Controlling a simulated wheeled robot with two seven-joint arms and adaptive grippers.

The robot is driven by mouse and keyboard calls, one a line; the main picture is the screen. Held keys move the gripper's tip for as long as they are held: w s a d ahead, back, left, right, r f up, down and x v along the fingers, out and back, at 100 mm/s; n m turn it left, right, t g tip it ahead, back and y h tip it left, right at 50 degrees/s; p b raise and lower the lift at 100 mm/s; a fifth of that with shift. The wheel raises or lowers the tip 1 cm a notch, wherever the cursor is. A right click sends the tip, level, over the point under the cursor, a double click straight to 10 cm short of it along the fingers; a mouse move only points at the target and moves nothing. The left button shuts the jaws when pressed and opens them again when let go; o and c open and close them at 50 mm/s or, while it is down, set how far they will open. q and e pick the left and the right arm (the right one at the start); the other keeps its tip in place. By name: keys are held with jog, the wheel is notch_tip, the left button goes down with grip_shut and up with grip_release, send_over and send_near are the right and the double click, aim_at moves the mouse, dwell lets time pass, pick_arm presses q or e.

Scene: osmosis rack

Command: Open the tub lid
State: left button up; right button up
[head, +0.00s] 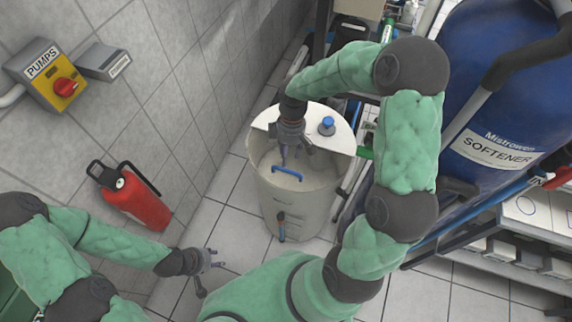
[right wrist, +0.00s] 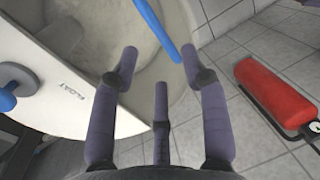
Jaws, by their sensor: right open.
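The round grey tub (head: 290,210) stands on the tiled floor. Its rear top is a white half panel (head: 340,120), marked FLOAT in the right wrist view (right wrist: 70,88). The front half of the top is a greyish lid (head: 300,186) with a blue bar handle (head: 287,172); it looks level with the rim. The handle also shows in the right wrist view (right wrist: 157,30), beyond the fingertips. My right gripper (head: 290,160) is open and empty above the lid, just behind the handle and apart from it. My left gripper (head: 216,260) is open and empty, low at the tub's left front.
A blue knob (head: 327,126) stands on the white panel. A red fire extinguisher (head: 136,198) is by the left wall, below the yellow pump switch (head: 58,80). The blue softener tank (head: 500,100) and rack are close on the right. Bare floor lies left of the tub.

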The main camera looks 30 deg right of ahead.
aim_at(291, 162)
jog(key=f, duration=0.2)
jog(key=f+b, duration=0.1)
jog(key=f, duration=0.2)
jog(key=shift+s+a+f, duration=0.3)
jog(key=shift+a+f, duration=0.1)
grip_shut()
